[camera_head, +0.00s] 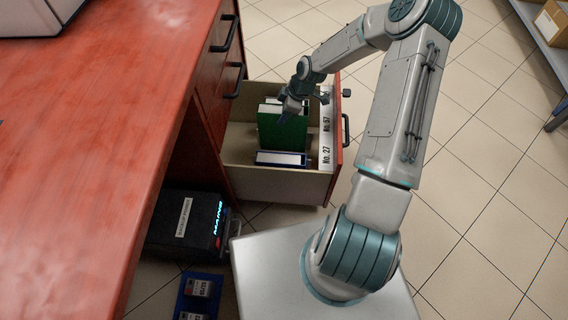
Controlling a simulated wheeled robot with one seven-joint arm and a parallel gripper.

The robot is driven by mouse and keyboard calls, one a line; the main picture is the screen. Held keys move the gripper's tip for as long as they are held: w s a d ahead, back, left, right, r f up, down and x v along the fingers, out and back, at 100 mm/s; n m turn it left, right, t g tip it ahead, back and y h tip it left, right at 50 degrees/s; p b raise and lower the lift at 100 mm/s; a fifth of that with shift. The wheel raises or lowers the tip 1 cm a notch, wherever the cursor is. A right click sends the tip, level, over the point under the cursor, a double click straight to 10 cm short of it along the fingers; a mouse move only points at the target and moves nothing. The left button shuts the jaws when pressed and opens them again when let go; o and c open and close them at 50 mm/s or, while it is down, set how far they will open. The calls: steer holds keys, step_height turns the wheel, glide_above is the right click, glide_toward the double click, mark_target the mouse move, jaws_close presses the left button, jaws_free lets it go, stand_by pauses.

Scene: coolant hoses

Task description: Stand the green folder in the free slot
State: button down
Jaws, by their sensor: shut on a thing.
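The green folder (282,132) is upright inside the open drawer (265,180), behind a blue folder with a white top (281,158). My gripper (289,110) reaches down from the upper right and is shut on the green folder's top edge. I cannot tell whether the folder's lower edge touches the drawer floor, because the blue folder and the drawer wall hide it. Something pale shows just behind the green folder, partly covered by it and by my gripper. The slot dividers are not clear at this size.
The drawer front (338,130) carries labels reading No. 27 and No. 57. A red desk (90,100) fills the left. A black box (185,222) and a blue tray (186,305) are below it. A shelf (550,45) stands at upper right. The tiled floor at right is clear.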

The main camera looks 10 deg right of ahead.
mark_target(284, 131)
step_height(284, 131, down, 10)
steer(key=b, duration=0.4)
steer(key=shift+w+f, duration=0.1)
steer(key=shift+f, duration=0.05)
steer(key=shift+f, duration=0.2)
steer(key=c, duration=0.8)
jaws_free()
steer(key=shift+r, duration=0.15)
